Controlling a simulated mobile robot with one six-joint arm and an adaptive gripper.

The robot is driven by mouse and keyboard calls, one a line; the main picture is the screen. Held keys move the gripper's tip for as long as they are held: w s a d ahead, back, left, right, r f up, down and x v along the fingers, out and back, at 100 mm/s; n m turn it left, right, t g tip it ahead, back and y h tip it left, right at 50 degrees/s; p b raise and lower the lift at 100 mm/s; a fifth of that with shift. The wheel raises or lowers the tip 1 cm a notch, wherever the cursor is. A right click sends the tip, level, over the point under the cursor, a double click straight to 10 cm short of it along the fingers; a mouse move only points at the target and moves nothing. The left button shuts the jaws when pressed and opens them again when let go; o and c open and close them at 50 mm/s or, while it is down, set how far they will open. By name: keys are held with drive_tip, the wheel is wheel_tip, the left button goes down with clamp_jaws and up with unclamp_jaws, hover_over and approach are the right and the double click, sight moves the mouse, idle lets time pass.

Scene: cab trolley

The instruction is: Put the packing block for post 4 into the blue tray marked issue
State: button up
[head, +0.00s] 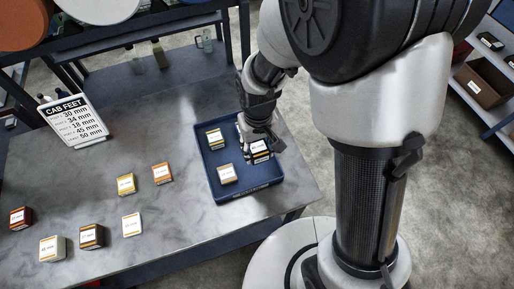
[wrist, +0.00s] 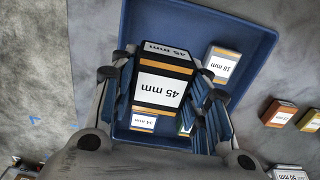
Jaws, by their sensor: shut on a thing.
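My gripper (wrist: 163,105) is shut on a black block (wrist: 162,88) with white "45 mm" labels and orange bands. In the head view, my gripper (head: 258,137) and the held block (head: 260,152) are over the right part of the blue tray (head: 248,189). I cannot tell whether the block touches the tray floor. The sign (head: 74,120) headed "CAB FEET" lists 45 mm in its fourth row. The tray also holds an "18 mm" block (wrist: 222,66) and a "34 mm" block (wrist: 143,121). Another labelled block (wrist: 186,127) in it is partly hidden behind my fingers. No "issue" marking is readable.
On the grey table left of the tray stand several more blocks, among them a yellow one (head: 126,184), an orange one (head: 162,173), a brown one (head: 92,236) and a dark red one (head: 20,218). Small bottles (head: 160,54) stand at the back. The table between sign and tray is clear.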

sight(259, 147)
drive_tip(key=shift+f+b, duration=1.05)
drive_tip(key=shift+f, duration=2.55)
drive_tip(key=shift+f, duration=0.15)
drive_tip(key=o, duration=0.8)
drive_tip(key=shift+o, duration=0.2)
wheel_tip(259, 147, up, 13)
drive_tip(key=p, duration=0.4)
drive_tip(key=shift+d+f, duration=0.1)
drive_tip(key=shift+f, duration=0.05)
drive_tip(key=s+d+r+m+t, duration=0.1)
drive_tip(key=s+d+r, duration=0.2)
drive_tip(key=r, duration=0.3)
drive_tip(key=s+d+r+m+t, duration=0.1)
drive_tip(key=s+d+r+t, duration=0.1)
drive_tip(key=s+d+r, duration=0.2)
drive_tip(key=s+d+r+m+t, duration=0.1)
drive_tip(key=s+d+r, duration=0.2)
drive_tip(key=s+r, duration=0.3)
wheel_tip(259, 147, up, 3)
drive_tip(key=shift+s+d+f+t, duration=0.1)
drive_tip(key=shift+s+d+t, duration=0.2)
drive_tip(key=shift+d, duration=0.05)
